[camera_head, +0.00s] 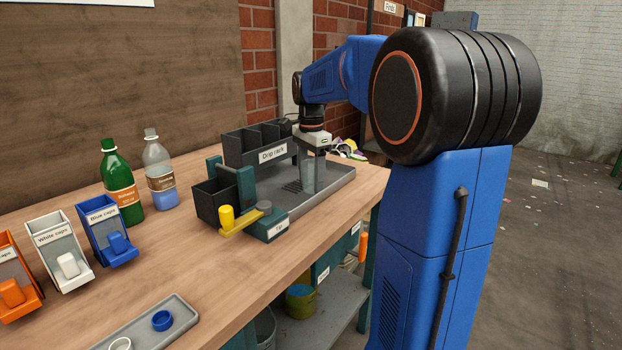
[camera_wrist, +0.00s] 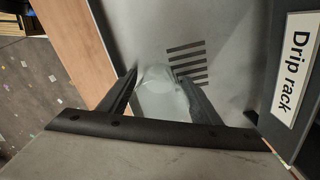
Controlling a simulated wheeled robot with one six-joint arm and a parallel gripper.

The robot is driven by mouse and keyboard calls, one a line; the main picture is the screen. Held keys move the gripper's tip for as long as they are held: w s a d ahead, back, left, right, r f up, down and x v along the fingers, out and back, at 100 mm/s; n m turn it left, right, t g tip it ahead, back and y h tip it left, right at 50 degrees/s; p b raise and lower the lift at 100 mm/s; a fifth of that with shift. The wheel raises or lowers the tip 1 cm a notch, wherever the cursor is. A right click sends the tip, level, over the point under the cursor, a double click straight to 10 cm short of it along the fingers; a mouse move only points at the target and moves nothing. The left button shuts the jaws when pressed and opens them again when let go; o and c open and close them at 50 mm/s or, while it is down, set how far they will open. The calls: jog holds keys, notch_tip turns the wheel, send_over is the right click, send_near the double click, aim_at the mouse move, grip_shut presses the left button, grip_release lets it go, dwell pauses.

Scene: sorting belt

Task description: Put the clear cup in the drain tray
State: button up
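The clear cup (camera_head: 307,174) is upright over the grey drain tray (camera_head: 338,184), beside its dark drain slots. I cannot tell whether its base touches the tray. My gripper (camera_head: 313,172) points down from above, with a finger on each side of the cup. In the wrist view the cup (camera_wrist: 160,98) fills the gap between the fingers of my gripper (camera_wrist: 158,85), which look shut on it. The drain tray (camera_wrist: 150,30) lies beneath, its slots just right of the cup. My gripper partly hides the cup.
The drip rack (camera_head: 272,155) stands right behind the tray, close to my gripper. A tap block (camera_head: 271,226) with a yellow lever (camera_head: 240,220) is at the tray's left. Bottles and cap bins stand further left. The front middle of the bench is clear.

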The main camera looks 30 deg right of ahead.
jog(key=shift+r, duration=0.15)
notch_tip(320, 180, up, 12)
dwell(0.7)
dwell(0.5)
